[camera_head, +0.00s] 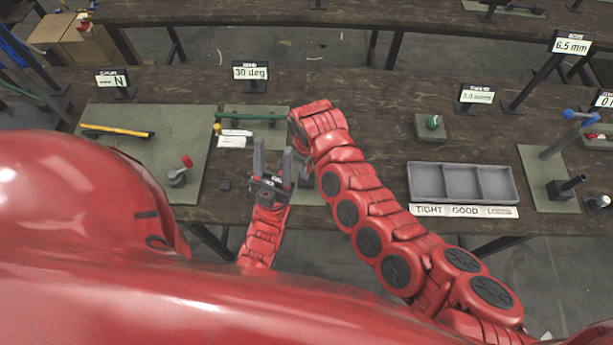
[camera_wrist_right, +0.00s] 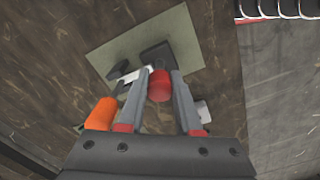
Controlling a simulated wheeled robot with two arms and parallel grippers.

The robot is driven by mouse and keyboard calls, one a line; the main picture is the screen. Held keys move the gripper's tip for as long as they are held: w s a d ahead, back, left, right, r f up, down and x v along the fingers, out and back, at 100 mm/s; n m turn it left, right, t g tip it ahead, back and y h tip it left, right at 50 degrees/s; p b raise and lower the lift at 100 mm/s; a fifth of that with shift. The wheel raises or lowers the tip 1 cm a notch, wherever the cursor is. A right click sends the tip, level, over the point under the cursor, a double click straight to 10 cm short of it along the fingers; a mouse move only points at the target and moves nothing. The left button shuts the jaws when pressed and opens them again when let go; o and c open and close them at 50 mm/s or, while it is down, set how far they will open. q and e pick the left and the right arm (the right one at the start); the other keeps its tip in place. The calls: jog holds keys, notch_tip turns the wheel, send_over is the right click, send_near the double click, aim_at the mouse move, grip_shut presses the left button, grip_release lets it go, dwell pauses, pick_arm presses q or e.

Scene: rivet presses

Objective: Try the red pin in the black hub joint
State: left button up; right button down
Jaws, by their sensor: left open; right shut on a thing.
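In the right wrist view, my right gripper (camera_wrist_right: 159,76) is shut on the red pin (camera_wrist_right: 160,86), whose rounded red end shows between the fingers. Beyond it, a black part (camera_wrist_right: 156,54), seemingly the black hub joint, lies on a green-grey mat (camera_wrist_right: 185,38). The pin overlaps it in the picture; I cannot tell whether they touch. In the head view my left gripper (camera_head: 273,150) is open and empty, fingers pointing away over the bench. My right arm's wrist hides my right gripper and the joint there.
An orange cylinder (camera_wrist_right: 102,115) is beside the left finger. A grey tray (camera_head: 412,182) with three compartments, labelled TIGHT, GOOD, LOOSE, stands right of my arm. A left mat (camera_head: 190,120) bears a yellow-handled tool (camera_head: 118,130) and a red-knobbed fixture (camera_head: 180,173).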

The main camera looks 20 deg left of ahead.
jog(key=shift+r+p, duration=0.85)
jog(key=shift+r, duration=0.25)
jog(key=shift+r+p, duration=0.35)
jog(key=shift+r, duration=1.45)
